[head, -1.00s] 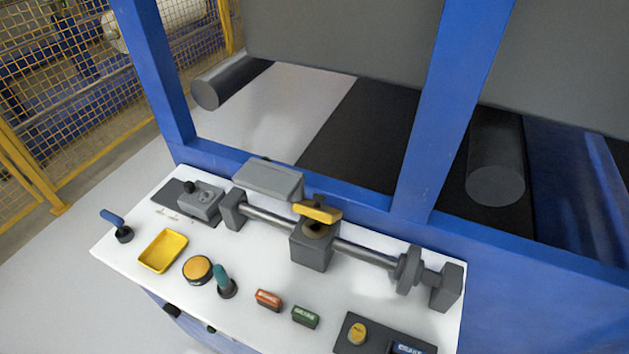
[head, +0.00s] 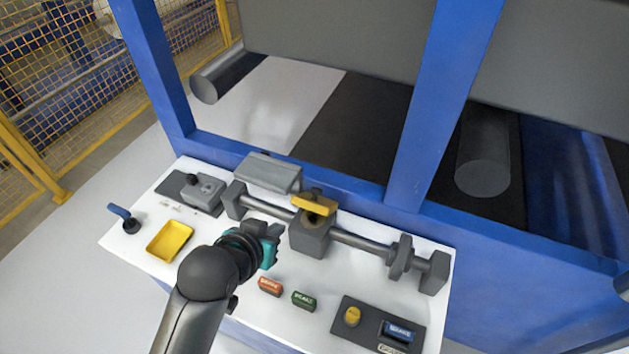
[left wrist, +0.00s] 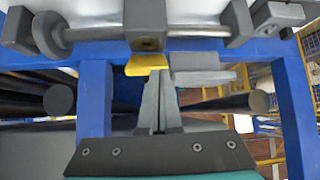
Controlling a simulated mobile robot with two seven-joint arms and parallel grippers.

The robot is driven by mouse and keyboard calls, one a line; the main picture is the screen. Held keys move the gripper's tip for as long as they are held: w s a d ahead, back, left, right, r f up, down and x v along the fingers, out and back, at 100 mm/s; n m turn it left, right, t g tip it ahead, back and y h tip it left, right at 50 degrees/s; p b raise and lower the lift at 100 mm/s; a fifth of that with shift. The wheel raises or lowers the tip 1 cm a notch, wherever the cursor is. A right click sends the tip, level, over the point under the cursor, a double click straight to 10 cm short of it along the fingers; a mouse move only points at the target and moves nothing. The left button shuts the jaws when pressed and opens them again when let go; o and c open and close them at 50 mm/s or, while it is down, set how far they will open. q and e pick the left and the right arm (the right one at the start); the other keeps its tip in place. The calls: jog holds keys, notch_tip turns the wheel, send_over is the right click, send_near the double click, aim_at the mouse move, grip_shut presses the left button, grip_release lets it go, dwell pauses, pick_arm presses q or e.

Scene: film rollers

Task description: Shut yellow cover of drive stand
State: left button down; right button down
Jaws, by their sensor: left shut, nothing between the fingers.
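The yellow cover (head: 314,204) sits at the top of the grey block of the drive stand (head: 309,240), on a horizontal shaft. It looks raised, with a dark opening below it. In the left wrist view the yellow cover (left wrist: 147,66) shows just beyond my fingertips, beside the grey block (left wrist: 146,18). My left gripper (head: 272,232) is to the left of the block in the head view, above the white panel. In the left wrist view its fingers (left wrist: 158,78) are together and empty. I cannot tell whether they touch the cover. My right gripper is not in view.
The white panel (head: 205,251) carries a yellow tray (head: 170,241), an orange button (head: 270,286), a green button (head: 303,300) and a blue-handled lever (head: 121,213). A grey box (head: 268,172) stands behind the shaft. Blue posts (head: 437,110) rise behind the panel.

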aim_at(314, 190)
pick_arm(q)
jog(key=w+d+r+m+t+h, duration=0.1)
jog(key=w+d+r+t+h, duration=0.15)
jog(key=w+d+r, duration=0.35)
jog(key=shift+y, duration=0.35)
jog(key=w+f, duration=0.2)
jog(key=w+d+f+b, duration=0.1)
jog(key=w+f, duration=0.1)
jog(key=f, duration=0.1)
jog(key=w+f, duration=0.2)
jog(key=w, duration=0.1)
jog(key=shift+d+f+b, duration=0.15)
jog(key=shift+f+b, duration=0.1)
jog(key=shift+b, duration=0.15)
jog(key=shift+s+f, duration=0.15)
jog(key=shift+f, duration=0.15)
jog(key=shift+s+f, duration=0.1)
